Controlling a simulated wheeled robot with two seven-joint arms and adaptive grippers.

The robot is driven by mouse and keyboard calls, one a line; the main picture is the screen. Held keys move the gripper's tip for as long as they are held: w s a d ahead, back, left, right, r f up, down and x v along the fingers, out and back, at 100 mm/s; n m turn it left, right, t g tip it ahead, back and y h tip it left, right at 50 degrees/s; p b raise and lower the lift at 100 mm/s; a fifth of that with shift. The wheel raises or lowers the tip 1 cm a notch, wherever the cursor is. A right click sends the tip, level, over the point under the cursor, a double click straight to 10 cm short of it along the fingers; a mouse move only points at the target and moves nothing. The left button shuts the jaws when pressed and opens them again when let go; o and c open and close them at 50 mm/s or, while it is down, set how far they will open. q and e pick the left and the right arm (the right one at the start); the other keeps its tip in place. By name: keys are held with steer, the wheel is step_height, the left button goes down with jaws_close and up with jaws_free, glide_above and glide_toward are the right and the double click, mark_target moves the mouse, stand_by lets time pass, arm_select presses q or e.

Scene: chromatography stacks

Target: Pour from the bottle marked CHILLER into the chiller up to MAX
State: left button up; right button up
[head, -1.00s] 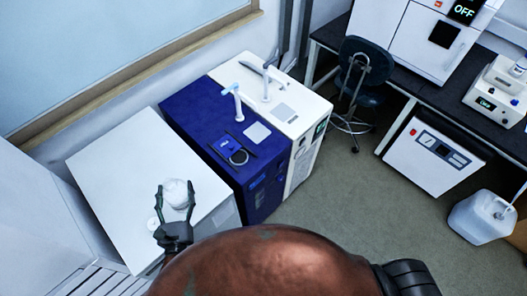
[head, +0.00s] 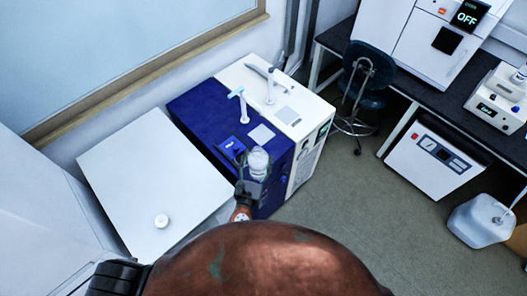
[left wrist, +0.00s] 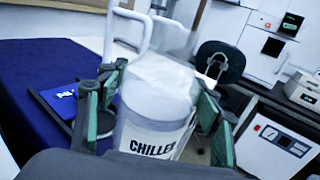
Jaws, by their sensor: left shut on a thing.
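My left gripper (head: 254,172) is shut on a white bottle (head: 258,160) over the front of the blue chiller (head: 200,112). In the left wrist view the bottle (left wrist: 156,95) reads CHILLER and stands between the green-padded fingers (left wrist: 150,112), roughly upright. Its top is blurred, so I cannot tell whether liquid shows. The chiller's top has a small blue plate (head: 232,145) and a dark round opening, partly hidden behind the gripper. The MAX mark cannot be read. My right gripper is out of view.
A white cap (head: 161,221) lies on the white cabinet top (head: 130,180) at left. A white unit (head: 285,100) with a tap stands against the chiller's right side. Taps rise at the back. A chair (head: 368,75) and floor lie to the right.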

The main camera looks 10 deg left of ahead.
arm_select(q)
steer(key=w+n+p, duration=0.1)
steer(key=w+n+g+p, duration=0.1)
steer(key=w+n+p, duration=0.1)
steer(key=shift+w+r+n+g, duration=0.15)
steer(key=shift+r+n+g, duration=0.15)
steer(key=shift+n, duration=0.1)
stand_by(0.5)
steer(key=shift+p, duration=0.3)
steer(key=shift+w+a+n+p, duration=0.1)
steer(key=shift+a+n+p, duration=0.1)
steer(key=shift+n+p, duration=0.25)
steer(key=shift+h, duration=0.3)
